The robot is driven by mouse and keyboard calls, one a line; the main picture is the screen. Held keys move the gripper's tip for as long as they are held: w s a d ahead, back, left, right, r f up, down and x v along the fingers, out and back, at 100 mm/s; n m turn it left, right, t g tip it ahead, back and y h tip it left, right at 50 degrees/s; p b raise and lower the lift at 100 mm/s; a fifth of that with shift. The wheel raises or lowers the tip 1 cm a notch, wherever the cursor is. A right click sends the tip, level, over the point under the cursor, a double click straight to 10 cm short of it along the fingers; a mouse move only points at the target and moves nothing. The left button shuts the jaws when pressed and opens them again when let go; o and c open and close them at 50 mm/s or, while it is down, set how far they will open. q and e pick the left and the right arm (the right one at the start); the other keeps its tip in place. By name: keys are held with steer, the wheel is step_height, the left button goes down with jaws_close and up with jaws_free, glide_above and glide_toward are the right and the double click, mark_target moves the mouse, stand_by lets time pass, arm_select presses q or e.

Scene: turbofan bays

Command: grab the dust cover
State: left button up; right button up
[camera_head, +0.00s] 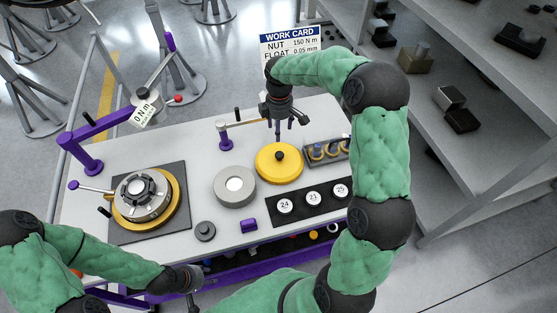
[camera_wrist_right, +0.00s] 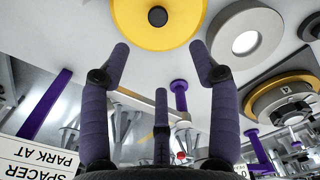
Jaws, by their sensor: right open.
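The dust cover looks to be the yellow disc (camera_head: 279,164) with a black knob, lying flat on the white bench. In the right wrist view the yellow disc (camera_wrist_right: 158,20) shows at the top, beyond the fingertips. My right gripper (camera_head: 284,126) is just behind the disc in the head view, pointing down. In its own wrist view the right gripper (camera_wrist_right: 160,62) has its fingers spread, with nothing between them. My left gripper (camera_head: 192,296) is low at the bench's front edge, partly cut off, and its fingers are hard to make out.
A grey ring (camera_head: 234,187) lies left of the disc. A black strip (camera_head: 311,203) with numbered white discs is in front, and a small parts tray (camera_head: 327,152) is right. A turbofan assembly (camera_head: 146,195) stands left. A work card (camera_head: 291,40) stands behind.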

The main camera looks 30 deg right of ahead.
steer(key=b, duration=0.3)
glide_above(280, 154)
step_height(280, 154, down, 4)
steer(key=shift+a+f+b, duration=0.1)
steer(key=shift+f+b, duration=1.4)
steer(key=shift+f, duration=4.6)
jaws_close()
